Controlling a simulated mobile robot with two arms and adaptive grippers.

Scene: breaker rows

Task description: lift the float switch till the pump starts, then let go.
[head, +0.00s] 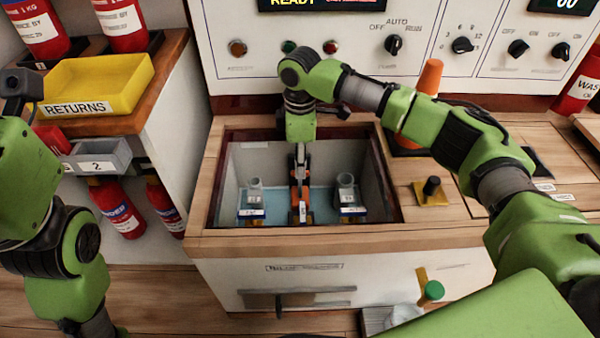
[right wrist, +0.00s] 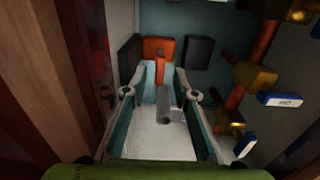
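An orange upright part (head: 295,205), which looks like the float switch, stands in the middle of the sunken basin (head: 390,212). It also shows in the right wrist view (right wrist: 158,50). My right gripper (head: 301,172) reaches straight down into the basin over it. In the right wrist view the two dark finger pads are apart on either side of the orange part, with a gap at the right pad; firm contact does not show. A grey cylinder end (right wrist: 163,97) lies between the fingers.
Two grey fittings with white labels, one left (head: 255,190) and one right (head: 346,190), stand close beside the gripper. Basin walls surround it. An orange cone (head: 430,76) and a black knob (head: 431,186) are to the right. A yellow returns tray (head: 97,84) is at left.

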